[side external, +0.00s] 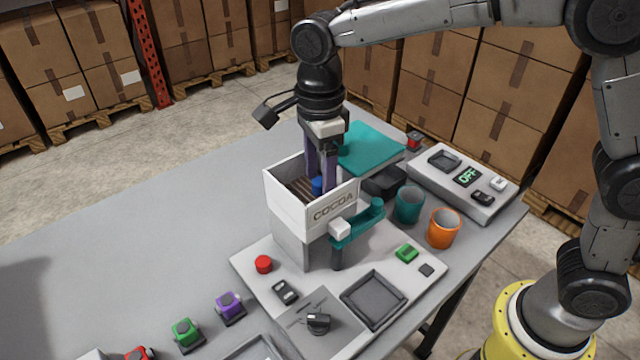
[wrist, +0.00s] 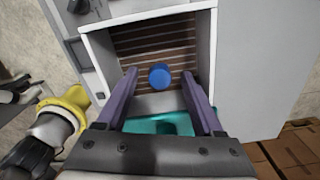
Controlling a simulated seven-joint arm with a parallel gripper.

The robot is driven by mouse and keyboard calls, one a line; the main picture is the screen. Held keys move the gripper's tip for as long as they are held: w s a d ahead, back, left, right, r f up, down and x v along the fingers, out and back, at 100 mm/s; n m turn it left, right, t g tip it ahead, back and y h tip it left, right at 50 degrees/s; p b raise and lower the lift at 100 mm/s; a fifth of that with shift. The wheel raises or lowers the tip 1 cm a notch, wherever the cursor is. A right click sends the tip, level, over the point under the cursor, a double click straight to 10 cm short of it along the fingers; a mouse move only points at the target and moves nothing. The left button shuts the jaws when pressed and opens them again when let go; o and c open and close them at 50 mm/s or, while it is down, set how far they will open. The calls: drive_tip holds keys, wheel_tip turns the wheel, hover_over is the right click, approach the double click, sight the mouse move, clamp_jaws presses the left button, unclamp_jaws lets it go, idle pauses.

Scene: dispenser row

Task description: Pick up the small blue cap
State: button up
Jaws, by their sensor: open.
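The small blue cap (wrist: 160,76) shows in the wrist view inside the open box of the cocoa dispenser, over a brown slatted floor (wrist: 150,45). In the side external view the cap (side external: 318,185) is partly hidden by the box wall and my fingers. My gripper (side external: 322,178) points down into the white box labelled COCOA (side external: 334,207). In the wrist view my gripper (wrist: 160,84) is open, with one purple finger on each side of the cap. A gap shows between each finger and the cap.
The box walls stand close around my fingers. A teal lid (side external: 368,147) stands open behind the box. A teal mug (side external: 409,204) and an orange mug (side external: 443,228) stand to the right. A teal lever (side external: 358,224) is on the dispenser's front. The table's left part is clear.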

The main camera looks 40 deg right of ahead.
clamp_jaws()
drive_tip(key=shift+r, duration=0.1)
idle(0.3)
